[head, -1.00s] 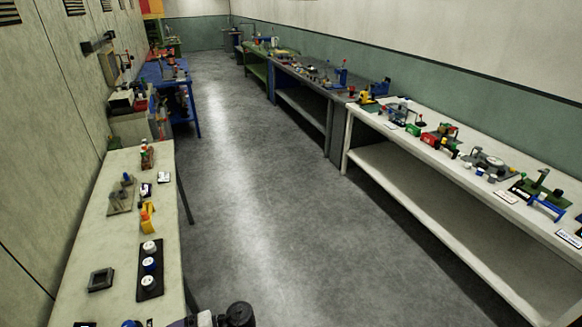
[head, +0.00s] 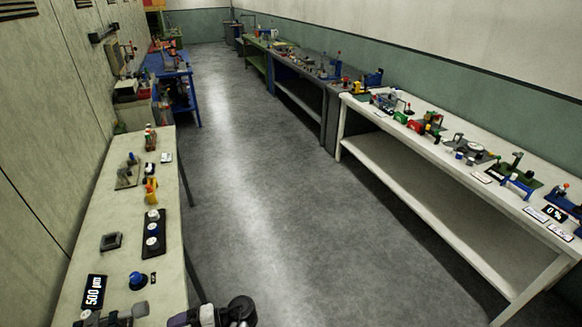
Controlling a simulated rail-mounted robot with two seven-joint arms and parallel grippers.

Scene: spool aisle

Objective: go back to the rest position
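I cannot make out either gripper's fingers in the head view. A dark rounded part with grey pieces beside it, probably of my own arm, shows at the bottom edge, by the near end of the left bench (head: 205,285). No held object is visible.
A long white bench (head: 420,180) with several devices lines the right. The grey aisle floor (head: 270,200) between is clear.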

